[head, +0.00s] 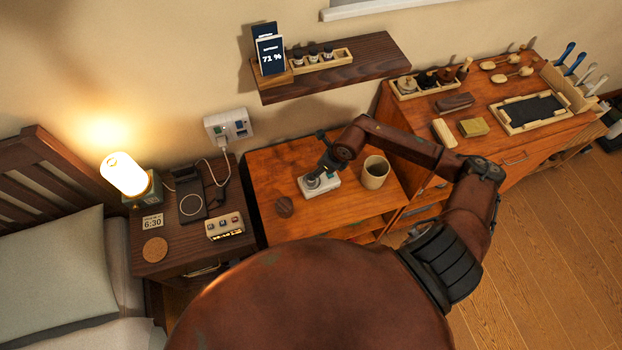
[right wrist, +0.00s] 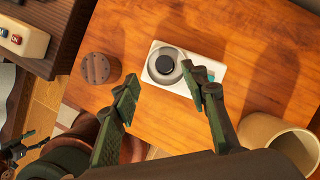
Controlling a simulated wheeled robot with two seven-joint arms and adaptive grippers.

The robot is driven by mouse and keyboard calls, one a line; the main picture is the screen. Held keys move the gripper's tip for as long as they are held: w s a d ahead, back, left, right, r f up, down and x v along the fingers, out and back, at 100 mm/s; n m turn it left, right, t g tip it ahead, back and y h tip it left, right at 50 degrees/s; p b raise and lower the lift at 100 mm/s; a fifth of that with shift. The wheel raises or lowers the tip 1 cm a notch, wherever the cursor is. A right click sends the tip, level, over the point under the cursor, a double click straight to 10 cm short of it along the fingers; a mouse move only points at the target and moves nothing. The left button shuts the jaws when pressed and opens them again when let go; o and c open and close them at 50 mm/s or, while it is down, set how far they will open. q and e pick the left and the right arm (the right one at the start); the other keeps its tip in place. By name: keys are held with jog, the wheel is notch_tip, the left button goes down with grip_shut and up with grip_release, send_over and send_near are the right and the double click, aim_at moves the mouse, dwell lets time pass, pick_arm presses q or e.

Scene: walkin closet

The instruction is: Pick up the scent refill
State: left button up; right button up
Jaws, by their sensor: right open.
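A white rectangular base (head: 331,181) stands on the orange wooden cabinet. In the right wrist view a round grey piece with a black top (right wrist: 165,65) sits on it, beside a teal patch (right wrist: 209,74). I cannot tell for sure whether this round piece is the scent refill. My right gripper (head: 314,181) is over the base in the head view and partly hides it. In the right wrist view the right gripper (right wrist: 160,78) is open, its fingers spread on either side of the round piece, nothing held. Contact cannot be told.
A brown slotted round piece (right wrist: 96,68) lies left of the base; a beige cup (head: 375,172) stands right. A nightstand with a lamp (head: 124,174) is left. A wall shelf (head: 372,66) holds a tray of small bottles (head: 321,60). A cluttered workbench (head: 509,142) is right.

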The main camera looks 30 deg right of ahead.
jog(key=x, duration=0.7)
jog(key=shift+d+f, duration=0.25)
jog(key=shift+f, duration=0.2)
grip_shut()
